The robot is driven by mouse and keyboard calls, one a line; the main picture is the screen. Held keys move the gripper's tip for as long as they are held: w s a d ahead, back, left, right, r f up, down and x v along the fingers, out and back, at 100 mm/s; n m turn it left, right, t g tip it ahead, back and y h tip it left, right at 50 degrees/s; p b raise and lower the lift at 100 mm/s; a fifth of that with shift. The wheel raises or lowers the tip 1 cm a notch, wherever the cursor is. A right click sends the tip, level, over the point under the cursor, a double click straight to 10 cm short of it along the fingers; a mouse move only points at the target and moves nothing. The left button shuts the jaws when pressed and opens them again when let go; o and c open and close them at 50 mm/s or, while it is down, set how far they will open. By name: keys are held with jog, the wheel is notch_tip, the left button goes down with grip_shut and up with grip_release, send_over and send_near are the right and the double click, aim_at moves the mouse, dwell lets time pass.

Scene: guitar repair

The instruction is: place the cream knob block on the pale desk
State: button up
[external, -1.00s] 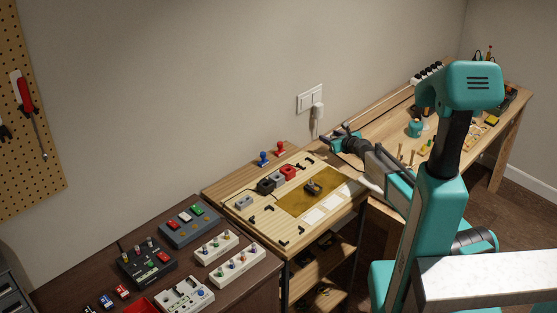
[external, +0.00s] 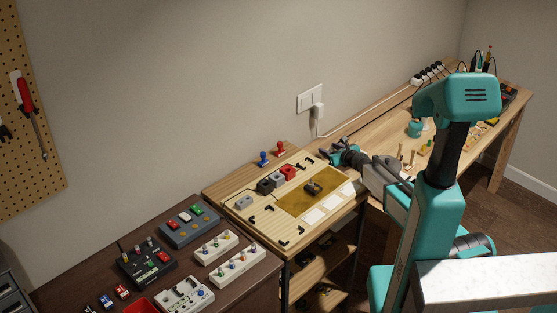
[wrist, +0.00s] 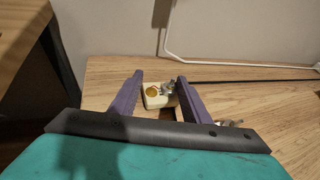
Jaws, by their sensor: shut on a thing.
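The cream knob block (wrist: 153,101) sits between the two purple fingers of my gripper (wrist: 160,79) in the wrist view, with a yellow round top part and a metallic part beside it. My gripper is shut on it. In the external view my gripper (external: 340,150) is at the near left end of the pale desk (external: 378,127), and the block cannot be made out there. The pale desk's wood top (wrist: 285,112) shows behind and beside the block. I cannot tell whether the block touches it.
A teal pot (external: 415,129) and several small parts stand farther along the desk. A power strip (external: 430,73) is at its back. A wooden workstation (external: 235,198) with small blocks stands to the left. A cable (wrist: 240,81) crosses the desk.

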jog(key=shift+f, duration=0.25)
jog(key=o, duration=1.3)
jog(key=shift+o, duration=0.2)
jog(key=shift+r, duration=0.15)
jog(key=shift+v, duration=2.6)
notch_tip(320, 180, up, 7)
jog(key=p, duration=0.1)
jog(key=shift+p, duration=0.4)
jog(key=shift+w+d, duration=0.1)
